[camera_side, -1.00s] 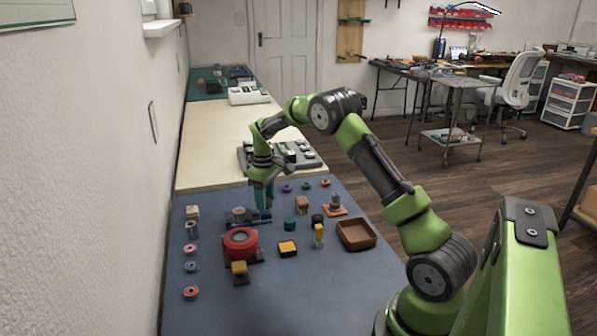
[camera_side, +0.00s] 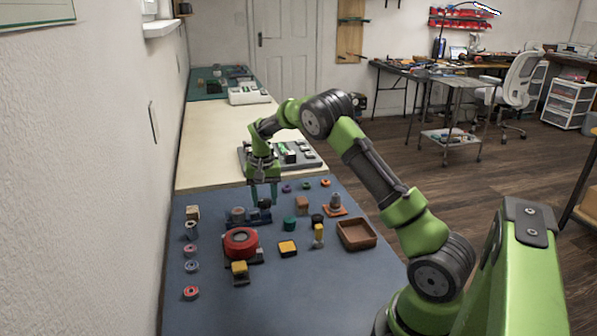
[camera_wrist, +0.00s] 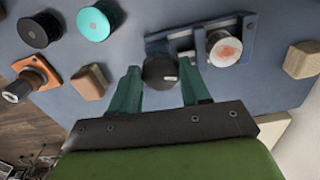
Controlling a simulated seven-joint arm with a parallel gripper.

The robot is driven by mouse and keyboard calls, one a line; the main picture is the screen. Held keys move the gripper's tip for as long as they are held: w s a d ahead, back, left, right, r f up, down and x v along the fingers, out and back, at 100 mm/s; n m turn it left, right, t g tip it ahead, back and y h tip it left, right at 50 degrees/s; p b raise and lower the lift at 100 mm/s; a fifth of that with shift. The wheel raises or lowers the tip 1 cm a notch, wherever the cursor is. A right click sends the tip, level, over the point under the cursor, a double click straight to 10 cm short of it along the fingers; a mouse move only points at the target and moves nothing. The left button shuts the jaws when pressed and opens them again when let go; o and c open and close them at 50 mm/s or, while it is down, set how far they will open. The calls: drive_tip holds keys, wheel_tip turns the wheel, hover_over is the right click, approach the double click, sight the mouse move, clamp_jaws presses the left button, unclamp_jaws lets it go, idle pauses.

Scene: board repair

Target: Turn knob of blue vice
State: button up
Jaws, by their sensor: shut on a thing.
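The blue vice (camera_wrist: 181,31) sits on the blue mat, upper middle in the wrist view. In the side view its blue body (camera_side: 262,216) shows below my fingers. A pale cylinder with a reddish top (camera_wrist: 225,47) stands at its right part in the wrist view. The vice's dark round knob (camera_wrist: 160,68) lies between my gripper's two green fingers (camera_wrist: 160,74). It also shows small and dark in the side view (camera_side: 264,203). My gripper (camera_side: 264,205) points down, shut on the knob. Contact of the inner finger faces is hard to see.
A wooden block (camera_side: 303,203), a teal cylinder (camera_side: 290,224) and an orange-based part (camera_side: 335,207) stand to the right. A red roll (camera_side: 241,243) sits just in front. A brown tray (camera_side: 356,235) is at right.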

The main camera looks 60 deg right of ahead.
sight(263, 201)
drive_tip(key=m, duration=0.6)
drive_tip(key=shift+w+m, duration=0.1)
drive_tip(key=shift+m, duration=0.2)
drive_tip(key=m, duration=0.6)
drive_tip(key=shift+w, duration=0.15)
drive_tip(key=o, duration=1.1)
drive_tip(key=shift+c, duration=0.2)
wheel_tip(263, 201, up, 17)
